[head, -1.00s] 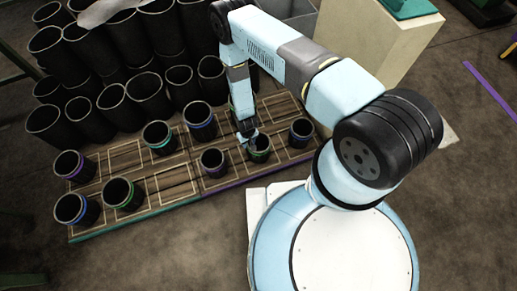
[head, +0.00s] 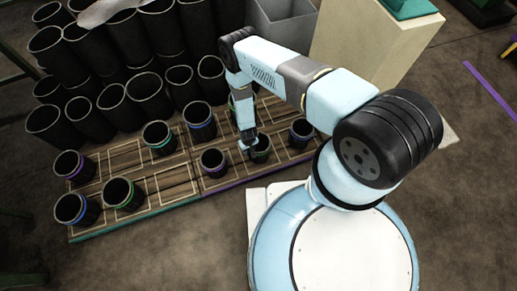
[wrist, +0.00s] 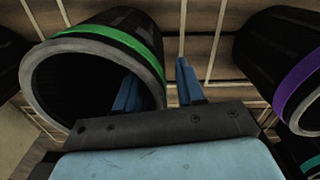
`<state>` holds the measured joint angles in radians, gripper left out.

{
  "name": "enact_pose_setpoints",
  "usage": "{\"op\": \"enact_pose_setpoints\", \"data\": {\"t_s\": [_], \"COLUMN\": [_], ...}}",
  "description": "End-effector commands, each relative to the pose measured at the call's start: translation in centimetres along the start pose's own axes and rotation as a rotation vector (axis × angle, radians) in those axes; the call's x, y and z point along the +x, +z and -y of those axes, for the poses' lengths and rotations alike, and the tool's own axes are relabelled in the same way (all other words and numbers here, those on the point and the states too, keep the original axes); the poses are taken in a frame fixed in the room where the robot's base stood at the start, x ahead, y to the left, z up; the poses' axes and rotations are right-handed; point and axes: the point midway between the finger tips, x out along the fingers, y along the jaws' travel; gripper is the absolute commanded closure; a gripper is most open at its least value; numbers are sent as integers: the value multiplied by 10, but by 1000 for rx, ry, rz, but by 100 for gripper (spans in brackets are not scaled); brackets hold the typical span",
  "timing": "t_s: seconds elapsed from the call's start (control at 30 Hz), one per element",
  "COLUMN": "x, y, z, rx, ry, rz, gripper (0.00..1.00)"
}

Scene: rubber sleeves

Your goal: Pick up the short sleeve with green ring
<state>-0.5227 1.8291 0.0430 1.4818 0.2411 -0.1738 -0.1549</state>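A short black sleeve with a green ring (head: 261,155) stands on the wooden board, with my gripper (head: 247,144) at its left rim. In the wrist view this green-ringed sleeve (wrist: 105,36) fills the upper left, its open mouth facing the camera. My gripper's two blue fingers (wrist: 158,92) are apart there. One finger shows in front of or inside the mouth, the other outside the wall, with the sleeve's wall between them. A gap shows beside the outer finger, so the gripper looks open. The finger depth is hard to tell.
Other short ringed sleeves stand on the board (head: 175,182): a purple-ringed one (head: 213,162) to the left, another (head: 301,132) to the right, and another green-ringed one (head: 124,195) farther left. Tall black sleeves (head: 125,45) crowd behind. A grey bin (head: 285,28) stands at the back.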

Motion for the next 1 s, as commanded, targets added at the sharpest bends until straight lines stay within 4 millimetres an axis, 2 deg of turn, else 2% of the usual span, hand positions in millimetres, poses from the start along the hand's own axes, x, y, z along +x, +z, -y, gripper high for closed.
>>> {"op": "enact_pose_setpoints", "data": {"t_s": [0.27,0.67,1.0], "x": [1,1,1], "y": [0,0,0], "z": [0,0,0], "rx": [0,-1,-1], "ry": [0,0,0], "rz": [-1,-1,0], "gripper": [63,100,100]}}
